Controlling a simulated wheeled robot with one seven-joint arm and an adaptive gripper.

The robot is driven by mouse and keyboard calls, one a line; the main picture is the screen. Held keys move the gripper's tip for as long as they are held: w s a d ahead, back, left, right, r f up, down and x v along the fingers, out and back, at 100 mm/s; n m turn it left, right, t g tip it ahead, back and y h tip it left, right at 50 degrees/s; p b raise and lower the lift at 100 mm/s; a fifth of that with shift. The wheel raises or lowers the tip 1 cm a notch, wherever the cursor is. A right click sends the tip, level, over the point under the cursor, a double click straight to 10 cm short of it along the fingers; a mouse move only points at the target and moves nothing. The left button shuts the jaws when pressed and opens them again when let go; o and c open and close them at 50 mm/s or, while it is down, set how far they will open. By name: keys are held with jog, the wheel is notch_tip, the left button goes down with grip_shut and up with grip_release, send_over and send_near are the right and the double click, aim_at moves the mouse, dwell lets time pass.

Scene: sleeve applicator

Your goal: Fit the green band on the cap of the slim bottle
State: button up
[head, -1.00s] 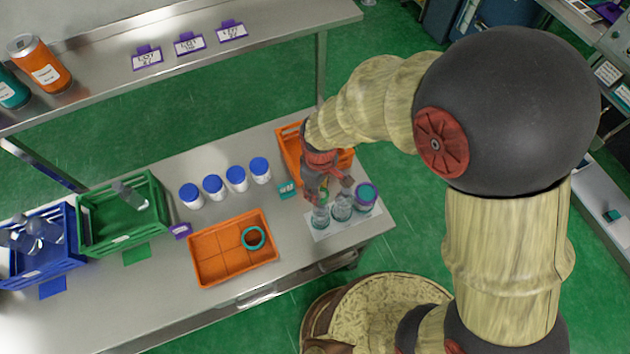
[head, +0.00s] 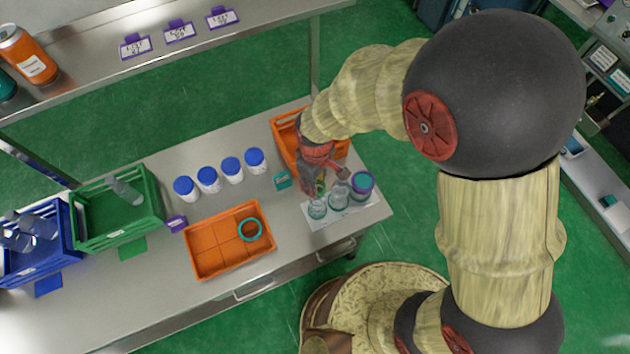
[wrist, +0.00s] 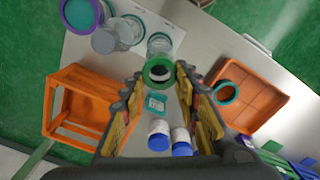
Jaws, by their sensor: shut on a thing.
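My gripper (wrist: 160,72) is shut on the green band (wrist: 151,77), which sits between its fingertips in the wrist view. A clear bottle (wrist: 160,43) stands just beyond the band; it looks like the leftmost on the white mat in the head view (head: 317,208). I cannot tell whether the band touches or surrounds its cap. A second clear bottle (head: 339,194) and a wider one with a purple cap and teal band (head: 362,183) stand to its right. My gripper in the head view (head: 319,190) is above the left bottle, partly hiding it.
An orange crate (head: 284,128) stands behind my gripper. An orange tray (head: 212,253) holding a teal ring (head: 250,229) is at left. Several blue-capped white bottles (head: 208,179) stand behind it. A green crate (head: 152,190) and a blue crate (head: 72,225) are further left.

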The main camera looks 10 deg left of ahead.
aim_at(318, 202)
jog(key=shift+f, duration=0.15)
dwell(0.3)
jog(key=shift+f+b, duration=1)
jog(key=shift+f, duration=0.25)
jog(key=o, duration=0.7)
jog(key=shift+o, duration=0.9)
jog(key=o, duration=0.3)
jog(key=shift+o, duration=0.2)
jog(key=shift+r, duration=0.15)
